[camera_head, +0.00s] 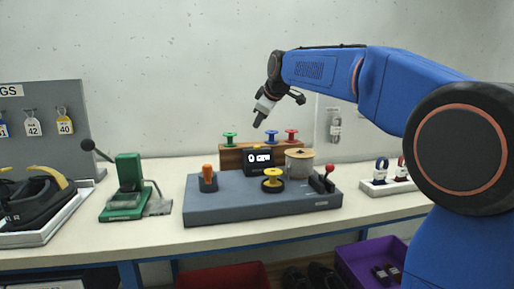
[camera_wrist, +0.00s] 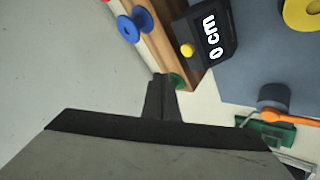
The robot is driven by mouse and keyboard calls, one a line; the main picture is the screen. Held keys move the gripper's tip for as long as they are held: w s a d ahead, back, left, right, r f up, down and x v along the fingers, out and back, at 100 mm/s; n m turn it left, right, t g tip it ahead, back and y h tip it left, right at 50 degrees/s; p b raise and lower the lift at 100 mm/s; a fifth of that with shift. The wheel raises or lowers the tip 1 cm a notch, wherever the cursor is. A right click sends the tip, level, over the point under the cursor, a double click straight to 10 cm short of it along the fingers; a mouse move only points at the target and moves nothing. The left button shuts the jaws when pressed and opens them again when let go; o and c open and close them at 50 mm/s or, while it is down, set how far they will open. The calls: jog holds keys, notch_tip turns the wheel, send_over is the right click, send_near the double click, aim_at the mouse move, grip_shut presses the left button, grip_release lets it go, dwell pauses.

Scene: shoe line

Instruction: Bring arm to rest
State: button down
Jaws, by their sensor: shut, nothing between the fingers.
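My blue arm (camera_head: 395,85) reaches in from the right and is bent, with its wrist tilted down. My gripper (camera_head: 260,119) hangs in the air above the back of the workbench, above the wooden spool rack. In the wrist view my gripper (camera_wrist: 162,98) shows its dark fingers together, with nothing between them. It looks apart from everything below it.
Below is a grey winding station (camera_head: 250,210) with a display (camera_head: 258,162) reading 0 cm, a yellow spool (camera_head: 272,180) and a red-knobbed lever (camera_head: 329,169). Behind it is a wooden rack (camera_head: 232,158) with coloured spools. A green press (camera_head: 128,185) stands left; a purple crate (camera_head: 350,262) is below.

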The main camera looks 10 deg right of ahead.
jog(key=s+d+f+m+g, duration=0.1)
jog(key=s+d+f+m, duration=0.1)
jog(key=s+f, duration=0.8)
jog(key=s+d+f+m+g+h, duration=0.1)
jog(key=s+d+f+m, duration=0.2)
jog(key=s+f, duration=0.8)
jog(key=s+d+f+m+g+h, duration=0.1)
jog(key=s+f+m, duration=0.5)
jog(key=s, duration=2.1)
notch_tip(320, 180, down, 5)
jog(key=shift+s+d+f+g, duration=0.1)
jog(key=shift+s+d+g, duration=0.15)
jog(key=shift+d+g, duration=0.6)
jog(key=shift+d+t, duration=0.2)
jog(key=shift+t, duration=0.05)
